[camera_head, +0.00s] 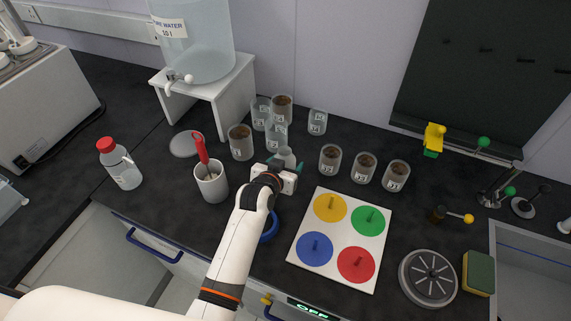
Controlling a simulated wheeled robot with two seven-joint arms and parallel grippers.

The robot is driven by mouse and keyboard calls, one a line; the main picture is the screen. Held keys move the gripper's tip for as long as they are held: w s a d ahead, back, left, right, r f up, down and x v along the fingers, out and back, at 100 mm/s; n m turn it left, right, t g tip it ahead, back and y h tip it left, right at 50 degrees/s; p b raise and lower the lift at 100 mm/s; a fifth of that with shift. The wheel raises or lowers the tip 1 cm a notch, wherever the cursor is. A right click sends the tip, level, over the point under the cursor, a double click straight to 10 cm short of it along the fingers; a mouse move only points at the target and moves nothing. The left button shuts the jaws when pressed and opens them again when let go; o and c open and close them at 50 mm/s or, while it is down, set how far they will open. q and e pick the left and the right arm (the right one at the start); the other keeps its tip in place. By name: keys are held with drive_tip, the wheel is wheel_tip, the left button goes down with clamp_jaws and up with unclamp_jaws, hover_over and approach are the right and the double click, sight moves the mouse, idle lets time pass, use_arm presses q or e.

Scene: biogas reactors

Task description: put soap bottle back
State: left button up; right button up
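My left gripper (285,165) is over the middle of the dark bench, its arm reaching up from the lower left. A small pale grey, rounded thing (287,155) shows at its teal fingertips. It may be the top of the soap bottle, but the gripper hides most of it. I cannot tell whether the fingers are closed on it. A clear bottle with a red cap and white label (122,168) stands upright at the left, apart from the gripper. My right gripper is not in view.
Several glass beakers (240,143), some with brown contents, stand behind and right of the gripper. A white cup (211,185) with a red-handled tool is to its left. A board with coloured discs (335,238), a sponge (478,273) and a sink (535,290) are to the right.

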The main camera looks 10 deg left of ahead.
use_arm(q)
drive_tip(key=shift+o, duration=0.8)
drive_tip(key=v, duration=1.2)
drive_tip(key=shift+b, duration=0.4)
